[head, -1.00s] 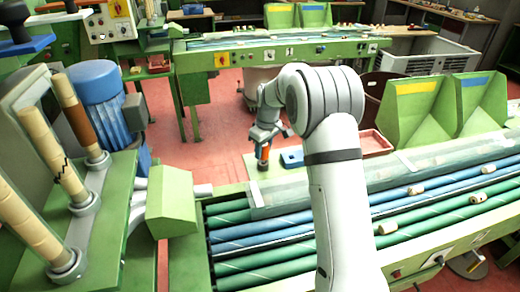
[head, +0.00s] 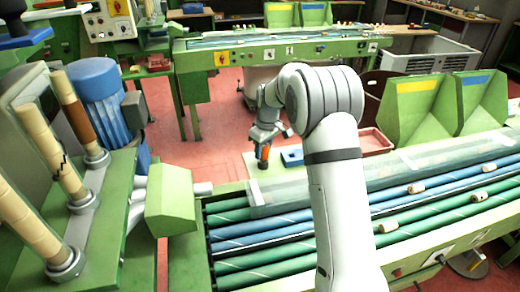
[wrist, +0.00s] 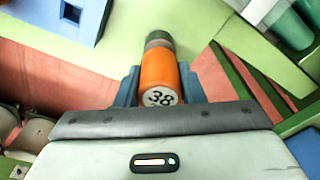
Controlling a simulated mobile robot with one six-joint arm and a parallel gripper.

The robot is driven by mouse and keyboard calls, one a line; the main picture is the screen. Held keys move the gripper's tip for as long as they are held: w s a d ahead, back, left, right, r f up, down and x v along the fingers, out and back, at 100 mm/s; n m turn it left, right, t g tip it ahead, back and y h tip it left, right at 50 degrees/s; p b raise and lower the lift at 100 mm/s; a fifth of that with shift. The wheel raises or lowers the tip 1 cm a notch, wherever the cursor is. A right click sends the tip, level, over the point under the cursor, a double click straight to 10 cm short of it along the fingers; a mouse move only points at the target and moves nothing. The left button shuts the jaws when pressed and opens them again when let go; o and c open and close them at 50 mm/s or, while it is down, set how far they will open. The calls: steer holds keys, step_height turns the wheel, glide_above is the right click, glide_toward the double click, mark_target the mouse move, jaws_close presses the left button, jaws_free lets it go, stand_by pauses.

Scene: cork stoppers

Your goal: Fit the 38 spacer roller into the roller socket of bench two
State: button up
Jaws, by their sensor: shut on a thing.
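The orange spacer roller (wrist: 158,72) shows in the wrist view, with a pale end face marked 38. My gripper (wrist: 158,88) is shut on it, one blue finger on each side. The roller's far end meets a short dark grey part (wrist: 158,40) on the green surface; whether it is seated in that part, I cannot tell. In the head view, my gripper (head: 265,140) holds the roller (head: 264,153) low over the green bench end (head: 272,170), with a dark round part (head: 263,164) just under it. I cannot make out a socket for certain.
A blue block (head: 291,157) with a square hole lies right of the roller; it also shows in the wrist view (wrist: 60,18). A red tray (head: 372,142) stands further right. Conveyor rollers (head: 250,231) run in front. Red floor is open behind.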

steer(key=shift+f+b, duration=0.3)
steer(key=shift+f, duration=0.2)
steer(key=o, duration=1.1)
steer(key=r, duration=0.7)
steer(key=shift+s+d+r+b, duration=0.3)
steer(key=shift+s+r+b, duration=0.05)
steer(key=shift+b, duration=0.05)
